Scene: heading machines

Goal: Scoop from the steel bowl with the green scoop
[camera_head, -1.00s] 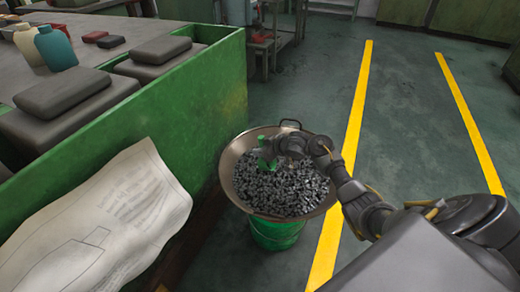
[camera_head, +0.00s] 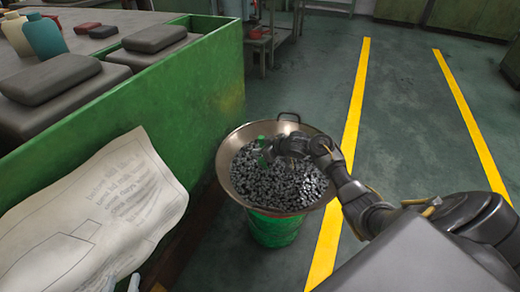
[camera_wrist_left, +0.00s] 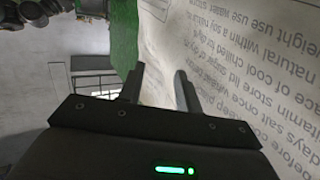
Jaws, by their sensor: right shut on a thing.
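The steel bowl (camera_head: 224,172) is wide and filled with small dark grey metal pieces (camera_head: 275,185). It sits on top of a green drum-like container (camera_head: 272,229). My right gripper (camera_head: 270,150) is over the left back part of the bowl, shut on the green scoop (camera_head: 262,153). Only a green upright part of the scoop shows; its lower end is hidden by the gripper or the pieces. My left gripper (camera_head: 122,284) shows only its fingertips at the bottom edge, beside the paper sack. In the left wrist view its two fingers (camera_wrist_left: 158,88) are apart with nothing between them.
A printed paper sack (camera_head: 95,215) leans by the green bench wall (camera_head: 185,110) and fills the right of the left wrist view (camera_wrist_left: 240,60). Grey pads (camera_head: 50,80) and bottles (camera_head: 45,38) are on the bench. Floor with yellow lines (camera_head: 355,100) is clear at right.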

